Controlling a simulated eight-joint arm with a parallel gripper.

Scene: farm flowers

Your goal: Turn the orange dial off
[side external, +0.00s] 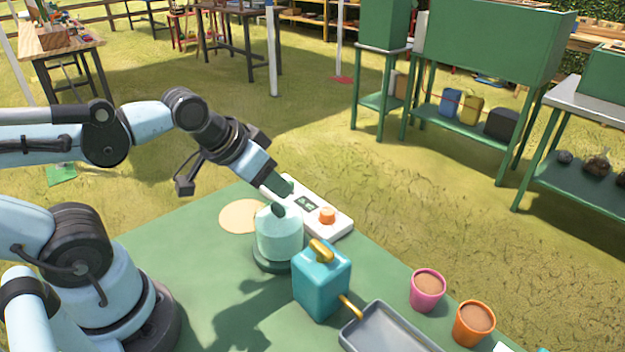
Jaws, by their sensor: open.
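The orange dial (327,215) sits on the right part of a white control box (338,230). The box has a small dark display (307,204) and lies near the far edge of the green table. My gripper (279,196) is open and points down at the left part of the box, left of the dial and apart from it. Its fingertips overlap the top of a pale teal canister in the picture, so their exact height and any contact cannot be told. The dial's pointer mark is too small to read.
The pale teal canister (279,238) stands in front of the box. A teal watering can (321,283) with yellow handle and spout is nearer. A grey tray (385,332), a pink pot (427,289) and an orange pot (473,323) are at right. A tan disc (240,216) lies left.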

